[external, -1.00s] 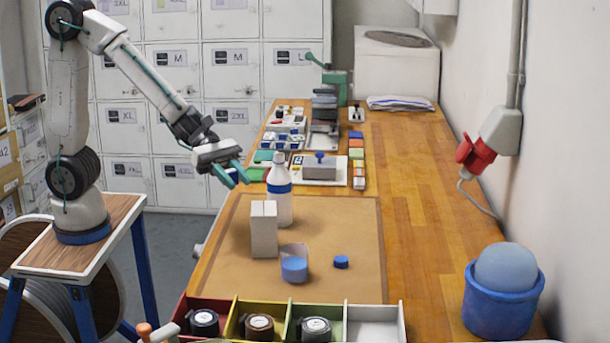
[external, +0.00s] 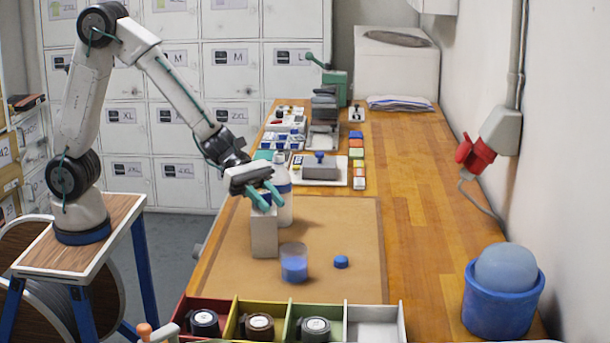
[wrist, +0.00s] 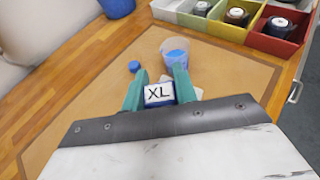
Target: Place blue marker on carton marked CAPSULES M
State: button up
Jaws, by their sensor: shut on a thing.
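My gripper (external: 265,197) is shut on a blue block (wrist: 160,103) with a white face reading XL, seen between the teal fingers in the wrist view. In the external view the fingers are over the top of a plain white carton (external: 264,238) standing on the brown mat. I cannot tell whether the block touches the carton, and no marking on the carton is readable. A small round blue piece (external: 341,262) lies on the mat to the right; it also shows in the wrist view (wrist: 134,67).
A clear cup (external: 294,265) with blue contents stands right of the carton. A white bottle (external: 283,205) stands close behind the carton. Divided bins (external: 345,322) line the near edge. The mat's (external: 350,225) right part is mostly clear.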

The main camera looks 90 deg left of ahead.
jog(key=shift+f, duration=0.15)
jog(key=o, duration=0.9)
jog(key=shift+o, duration=0.2)
